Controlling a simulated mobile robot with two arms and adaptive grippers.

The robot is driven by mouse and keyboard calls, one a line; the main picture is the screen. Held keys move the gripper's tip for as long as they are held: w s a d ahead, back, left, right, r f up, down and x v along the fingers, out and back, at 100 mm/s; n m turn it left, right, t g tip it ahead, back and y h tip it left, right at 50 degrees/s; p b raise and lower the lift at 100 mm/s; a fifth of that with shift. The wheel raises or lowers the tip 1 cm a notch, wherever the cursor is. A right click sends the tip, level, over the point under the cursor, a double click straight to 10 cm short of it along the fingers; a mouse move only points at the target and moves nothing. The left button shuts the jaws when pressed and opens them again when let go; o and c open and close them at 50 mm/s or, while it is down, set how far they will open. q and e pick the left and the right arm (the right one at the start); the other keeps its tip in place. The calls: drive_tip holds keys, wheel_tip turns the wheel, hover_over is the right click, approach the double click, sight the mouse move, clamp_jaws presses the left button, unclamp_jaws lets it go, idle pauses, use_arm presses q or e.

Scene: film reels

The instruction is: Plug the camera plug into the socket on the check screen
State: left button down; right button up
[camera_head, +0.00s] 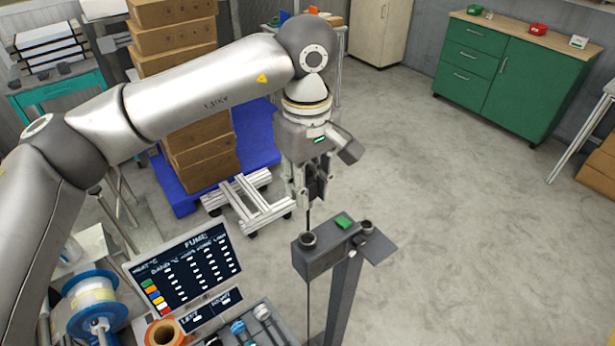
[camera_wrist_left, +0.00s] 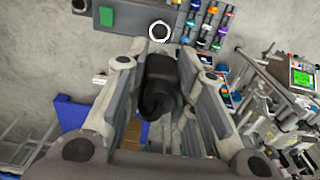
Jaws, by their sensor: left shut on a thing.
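My left gripper (camera_head: 316,192) hangs pointing down over the floor, shut on a black plug (camera_wrist_left: 160,82). In the head view the plug (camera_head: 317,184) is small and partly hidden by the fingers. A thin dark line, apparently its cable, runs down below the gripper. A dark screen panel (camera_head: 187,268) with "FUME" and columns of white marks stands tilted at lower left, well apart from the plug. I cannot make out which opening is the check screen's socket. My right gripper is not in view.
A grey box (camera_head: 318,262) with a green label and round collars stands on a post just below the gripper. Its green label (camera_wrist_left: 107,15) shows in the wrist view. Floor at right is clear.

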use_arm(q)
wheel_tip(320, 180, down, 7)
drive_tip(key=b, duration=0.4)
drive_tip(key=shift+r+b, duration=0.15)
drive_tip(key=shift+b, duration=0.15)
drive_tip(key=shift+f+b, duration=0.35)
drive_tip(key=shift+b, duration=0.05)
drive_tip(key=shift+f+b, duration=0.35)
drive_tip(key=shift+f, duration=0.05)
drive_tip(key=shift+f+b, duration=1.6)
drive_tip(key=shift+b, duration=0.05)
drive_tip(key=c, duration=1.4)
unclamp_jaws()
drive_tip(key=shift+s, duration=0.1)
drive_tip(key=shift+c, duration=0.2)
drive_tip(key=o, duration=0.3)
drive_tip(key=shift+d, duration=0.1)
